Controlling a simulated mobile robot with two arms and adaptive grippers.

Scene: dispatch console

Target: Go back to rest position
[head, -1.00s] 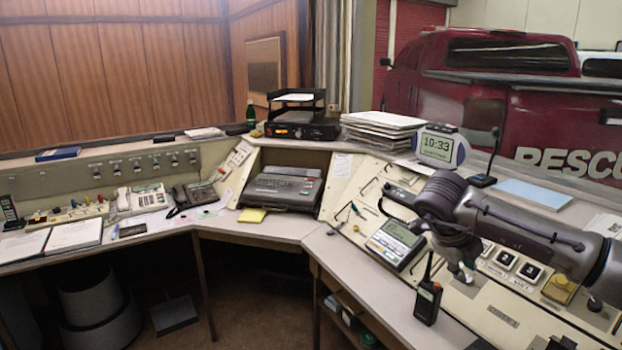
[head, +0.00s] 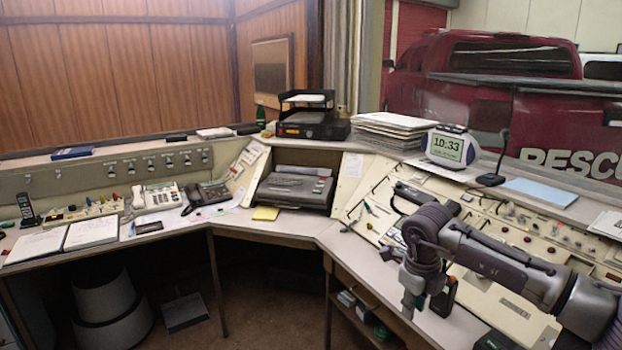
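My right gripper (head: 411,303) hangs at the end of my grey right arm, which comes in from the right over the console. It points down near the desk's inner front edge, left of a dark handheld radio (head: 444,298). The radio stands upright on the desk, partly hidden by my wrist. The gripper's fingers are small and dark, and I cannot tell whether they are open or shut. No object shows in them. My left gripper is not in view.
My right arm covers part of the sloped control panel (head: 505,305). A grey machine (head: 293,188) sits in the corner. Open floor lies in front of the desk.

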